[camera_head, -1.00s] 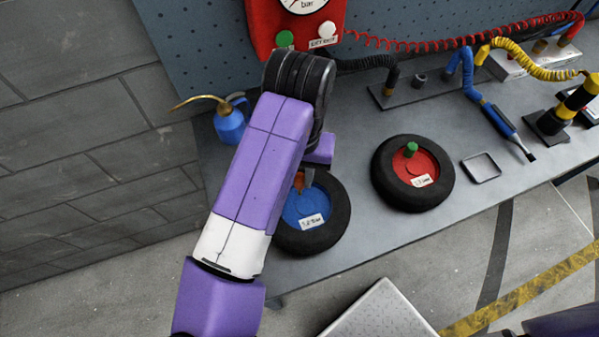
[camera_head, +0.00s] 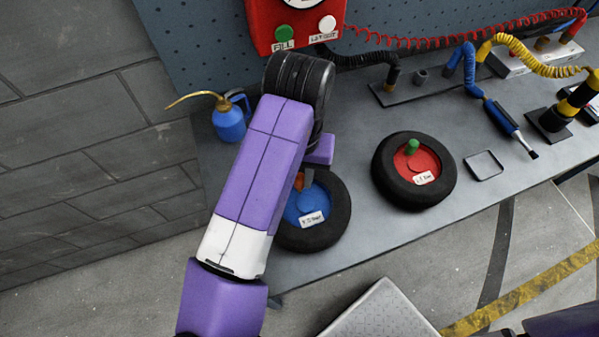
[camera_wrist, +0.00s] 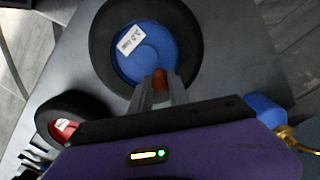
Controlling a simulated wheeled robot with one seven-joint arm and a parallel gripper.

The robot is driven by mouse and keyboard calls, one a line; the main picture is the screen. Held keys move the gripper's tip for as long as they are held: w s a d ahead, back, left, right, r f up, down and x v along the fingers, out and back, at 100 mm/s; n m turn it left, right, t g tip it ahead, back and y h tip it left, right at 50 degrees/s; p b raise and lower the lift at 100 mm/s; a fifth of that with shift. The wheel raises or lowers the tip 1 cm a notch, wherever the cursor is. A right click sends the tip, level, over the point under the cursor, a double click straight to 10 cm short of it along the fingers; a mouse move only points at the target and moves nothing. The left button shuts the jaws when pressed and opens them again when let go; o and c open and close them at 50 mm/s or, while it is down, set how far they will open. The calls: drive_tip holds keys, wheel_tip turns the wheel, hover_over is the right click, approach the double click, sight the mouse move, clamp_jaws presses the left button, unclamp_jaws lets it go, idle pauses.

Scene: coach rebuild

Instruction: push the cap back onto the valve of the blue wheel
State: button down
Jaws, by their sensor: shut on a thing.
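The blue wheel (camera_head: 333,226) lies flat on the bench, a black tyre around a blue hub with a white label. In the wrist view the blue wheel (camera_wrist: 103,72) fills the top middle. My gripper (camera_wrist: 160,86) is shut on a small orange cap (camera_wrist: 160,79) at the hub's near edge. In the head view the orange cap (camera_head: 299,182) shows beside my gripper (camera_head: 306,180), partly hidden by my arm. The valve is hidden, and I cannot tell whether the cap touches it.
A red wheel (camera_head: 385,183) with a green cap (camera_head: 411,146) lies to the right. A blue oil can (camera_head: 229,121) stands at the left. A red gauge box (camera_head: 262,20) is behind my arm. A small tray (camera_head: 483,165) and a brush tool (camera_head: 503,117) lie farther right.

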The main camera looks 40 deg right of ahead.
drive_tip(key=shift+f+b, duration=0.45)
drive_tip(key=shift+f, duration=0.3)
drive_tip(key=c, duration=1.2)
unclamp_jaws()
drive_tip(key=shift+o, duration=0.2)
drive_tip(key=shift+r, duration=3.95)
